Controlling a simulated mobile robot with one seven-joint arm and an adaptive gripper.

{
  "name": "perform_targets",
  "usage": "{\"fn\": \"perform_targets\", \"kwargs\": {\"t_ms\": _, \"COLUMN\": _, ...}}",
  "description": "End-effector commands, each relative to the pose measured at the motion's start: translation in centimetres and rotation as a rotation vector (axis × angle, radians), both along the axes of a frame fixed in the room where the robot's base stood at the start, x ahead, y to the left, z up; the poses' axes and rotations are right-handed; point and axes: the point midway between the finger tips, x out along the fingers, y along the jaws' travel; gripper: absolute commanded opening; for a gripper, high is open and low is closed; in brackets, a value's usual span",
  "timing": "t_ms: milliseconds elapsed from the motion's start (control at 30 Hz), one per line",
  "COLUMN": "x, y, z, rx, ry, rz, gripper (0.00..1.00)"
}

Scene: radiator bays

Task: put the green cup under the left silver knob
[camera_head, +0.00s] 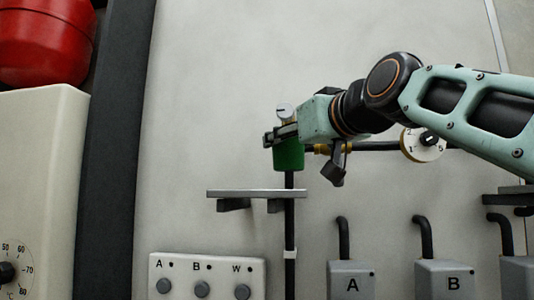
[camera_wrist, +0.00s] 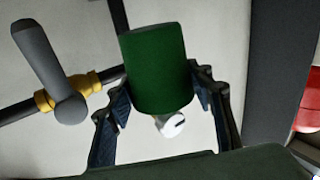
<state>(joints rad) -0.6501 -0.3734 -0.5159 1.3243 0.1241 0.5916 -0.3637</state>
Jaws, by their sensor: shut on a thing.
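The green cup (camera_head: 288,158) is held in my gripper (camera_head: 283,137), against the pale wall panel in the head view. In the wrist view the cup (camera_wrist: 155,65) sits between the two fingers, which are shut on it. A silver knob (camera_head: 285,111) with a dark mark shows just above the gripper and cup in the head view. The knob (camera_wrist: 173,125) also shows in the wrist view, partly covered by the cup's end. I cannot tell the depth gap between cup and knob. Only one such silver knob is visible; my arm hides part of the wall.
A narrow grey shelf (camera_head: 235,193) lies below the cup. A horizontal pipe with a brass fitting (camera_head: 321,149) and a black lever (camera_head: 336,170) is at the right. A white numbered dial (camera_head: 423,144) sits further right. A panel (camera_head: 208,265) with buttons is below.

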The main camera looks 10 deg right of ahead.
Motion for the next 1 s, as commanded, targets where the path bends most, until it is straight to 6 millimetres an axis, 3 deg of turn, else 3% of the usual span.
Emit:
{"fn": "perform_targets", "kwargs": {"t_ms": 300, "x": 3.4, "y": 0.9, "z": 0.1, "rx": -0.002, "ry": 0.003, "rz": 0.001, "gripper": 0.29}}
{"fn": "perform_targets", "kwargs": {"t_ms": 600, "x": 3.2, "y": 0.7, "z": -3.3, "rx": 0.001, "ry": -0.001, "rz": 0.000, "gripper": 0.29}}
{"fn": "perform_targets", "kwargs": {"t_ms": 1000, "x": 3.2, "y": 0.7, "z": -3.9, "rx": 0.001, "ry": -0.001, "rz": -0.001, "gripper": 0.29}}
